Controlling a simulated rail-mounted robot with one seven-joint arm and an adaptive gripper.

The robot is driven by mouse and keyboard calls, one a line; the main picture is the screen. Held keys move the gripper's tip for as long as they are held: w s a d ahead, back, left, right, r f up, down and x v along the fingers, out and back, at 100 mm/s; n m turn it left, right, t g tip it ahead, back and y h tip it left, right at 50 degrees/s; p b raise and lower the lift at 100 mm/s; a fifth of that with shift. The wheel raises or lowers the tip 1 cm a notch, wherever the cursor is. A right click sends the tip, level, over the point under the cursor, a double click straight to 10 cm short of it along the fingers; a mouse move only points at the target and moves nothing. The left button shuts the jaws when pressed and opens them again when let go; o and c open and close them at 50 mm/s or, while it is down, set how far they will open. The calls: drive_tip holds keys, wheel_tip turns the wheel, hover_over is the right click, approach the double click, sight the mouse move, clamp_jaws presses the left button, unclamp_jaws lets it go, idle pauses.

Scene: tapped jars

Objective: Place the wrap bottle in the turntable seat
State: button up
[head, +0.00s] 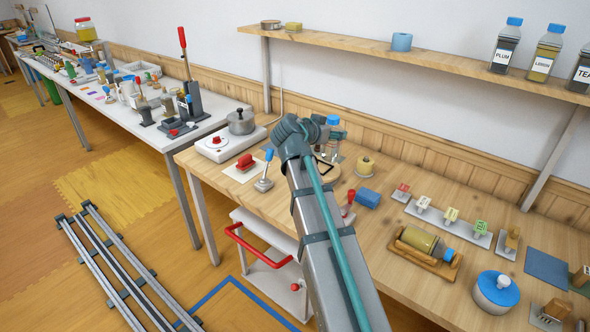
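A bottle with a blue cap (333,120) stands upright at my gripper (338,134), above or at the far side of a round wooden turntable (334,179) with a dark square frame on it. My gripper covers most of this bottle, so I cannot tell whether the fingers are closed on it, nor whether its base touches anything. I take it to be the wrap bottle, but its label is hidden. Another bottle, with a yellowish body and blue cap (420,240), lies on its side in a wooden cradle at the right. My arm reaches up from the bottom edge.
Labelled bottles (506,45) stand on the shelf above.

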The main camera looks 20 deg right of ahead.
drive_tip(key=w+d+f+p, duration=0.3)
drive_tip(key=w+f+p, duration=0.2)
drive_tip(key=w+f, duration=0.8)
drive_tip(key=shift+w, duration=0.25)
drive_tip(key=shift+d+f, duration=0.1)
drive_tip(key=shift+f, duration=0.1)
drive_tip(key=o, duration=1.4)
drive_tip(key=shift+r, duration=0.1)
drive_tip(key=b+v, duration=0.2)
drive_tip(key=v, duration=1)
drive_tip(key=shift+b, duration=0.35)
drive_tip(key=shift+d+r, duration=0.1)
drive_tip(key=shift+r, duration=0.05)
